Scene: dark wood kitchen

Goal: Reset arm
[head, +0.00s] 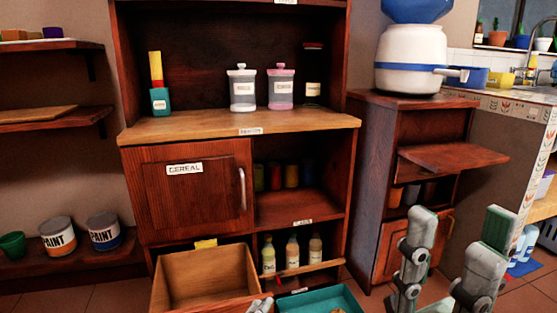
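My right gripper (456,228) is in the lower right of the head view. Its two grey fingers stand up, well apart, with nothing between them. It is in front of the small side cabinet. At the bottom middle, small grey tips that look like my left gripper (260,305) show beside the open wooden drawer (203,276). The rest of the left gripper is out of frame, and I cannot tell whether it is open.
A wooden cupboard with a shut cereal door (192,200) stands ahead. Jars (242,92) sit on its counter and bottles (292,252) low down. A teal tray (318,301) is at the bottom. The side cabinet's upper flap (453,158) sticks out. Paint cans (57,236) stand left.

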